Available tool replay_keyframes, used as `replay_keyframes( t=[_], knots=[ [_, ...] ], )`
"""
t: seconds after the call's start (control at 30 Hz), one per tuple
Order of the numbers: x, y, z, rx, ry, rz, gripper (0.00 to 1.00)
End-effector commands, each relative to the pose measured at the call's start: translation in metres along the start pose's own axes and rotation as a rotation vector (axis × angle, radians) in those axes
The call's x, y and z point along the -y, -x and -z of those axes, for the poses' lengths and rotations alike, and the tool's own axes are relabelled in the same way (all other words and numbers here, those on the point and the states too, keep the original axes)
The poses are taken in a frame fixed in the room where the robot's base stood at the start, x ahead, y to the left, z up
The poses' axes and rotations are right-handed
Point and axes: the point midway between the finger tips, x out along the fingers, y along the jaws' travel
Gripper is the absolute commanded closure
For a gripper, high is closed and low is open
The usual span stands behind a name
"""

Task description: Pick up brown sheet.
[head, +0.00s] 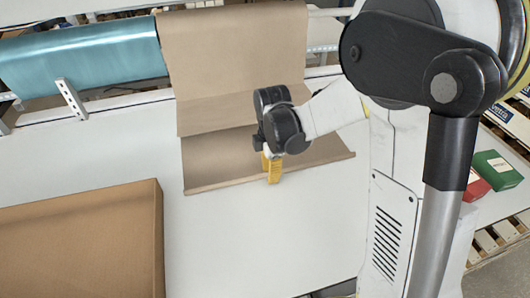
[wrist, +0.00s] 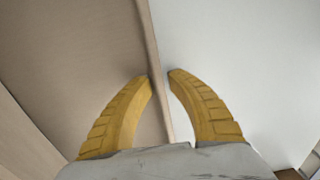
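The brown sheet (head: 230,62) hangs down from the back edge and runs onto the white table, where its front part (head: 215,167) lies with a raised or curled front edge. My gripper (head: 273,172) points down at this front edge, near its middle. In the wrist view the yellow fingers of my gripper (wrist: 160,77) have a narrow gap between their tips. The edge of the brown sheet (wrist: 75,60) runs through that gap, with sheet to the left and white table to the right. I see no clear contact on both sides of the edge.
A large cardboard box (head: 80,240) stands on the white table (head: 250,245) at the left front. A teal roll (head: 85,55) lies on a rack at the back left. Green (head: 497,174) and red (head: 475,187) boxes are at the right. The table in front of the sheet is clear.

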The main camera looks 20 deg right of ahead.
Motion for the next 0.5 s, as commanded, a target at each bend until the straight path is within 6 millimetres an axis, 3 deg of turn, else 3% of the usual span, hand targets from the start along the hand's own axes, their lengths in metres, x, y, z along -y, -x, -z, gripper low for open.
replay_keyframes(
  t=[0.17,0.23,0.5],
  knots=[
    [0.0001,0.0009,0.0000,0.000,0.000,0.000,0.80],
    [0.0001,0.0010,0.0000,0.000,0.000,0.000,1.00],
    [0.0000,0.0011,0.0000,0.000,0.000,0.000,1.00]
  ],
)
